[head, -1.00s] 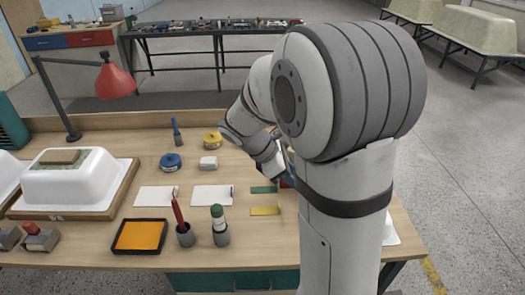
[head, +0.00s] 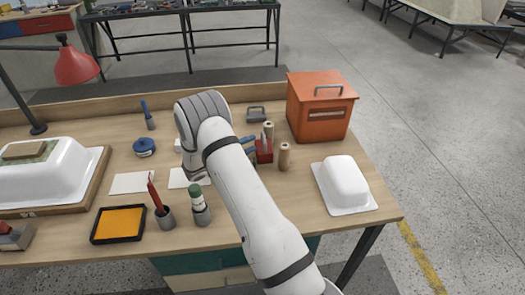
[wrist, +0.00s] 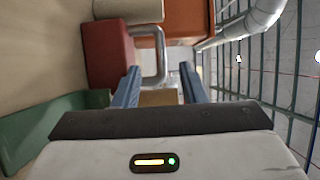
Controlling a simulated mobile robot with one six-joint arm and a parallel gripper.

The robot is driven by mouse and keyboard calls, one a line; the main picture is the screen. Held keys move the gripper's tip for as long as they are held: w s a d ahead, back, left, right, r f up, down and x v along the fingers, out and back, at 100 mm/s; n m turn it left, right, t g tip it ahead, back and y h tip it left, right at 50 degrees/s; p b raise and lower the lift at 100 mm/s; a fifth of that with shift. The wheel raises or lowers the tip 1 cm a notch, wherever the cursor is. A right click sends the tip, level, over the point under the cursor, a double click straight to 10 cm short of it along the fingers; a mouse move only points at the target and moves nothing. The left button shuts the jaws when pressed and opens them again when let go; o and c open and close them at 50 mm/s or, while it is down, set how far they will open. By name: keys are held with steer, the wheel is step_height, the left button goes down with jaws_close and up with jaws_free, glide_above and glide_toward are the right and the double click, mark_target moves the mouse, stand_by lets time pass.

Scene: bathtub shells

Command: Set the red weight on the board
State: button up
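A dark red block (head: 264,154), which looks like the red weight, stands right of the middle of the table. It also shows in the wrist view (wrist: 109,54), left of the left finger. My gripper (head: 249,144) is open beside it, low over the table. In the wrist view its two blue fingers (wrist: 160,88) are apart, with a beige patch and a grey handle seen beyond the gap. A small brown board (head: 25,150) lies on a green mat on the white tub shell at the left. A wooden base board (head: 95,185) is under that shell.
An orange box (head: 320,108) stands behind, with a grey handled block (head: 257,114) beside it. A wooden cylinder (head: 284,157) and small white shell (head: 343,184) stand to the right. Cups, an orange pad (head: 118,223) and a red lamp (head: 75,64) are left.

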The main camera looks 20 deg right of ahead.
mark_target(264, 136)
steer(key=d, duration=0.2)
steer(key=d+p, duration=0.1)
steer(key=d, duration=0.1)
steer(key=w+d, duration=0.1)
steer(key=d, duration=0.1)
steer(key=shift+w+d+p, duration=0.1)
steer(key=shift+d+p, duration=0.25)
steer(key=shift+p, duration=0.05)
jaws_close()
steer(key=shift+a, duration=0.1)
stand_by(0.8)
steer(key=shift+w+r, duration=0.1)
steer(key=shift+r, duration=0.1)
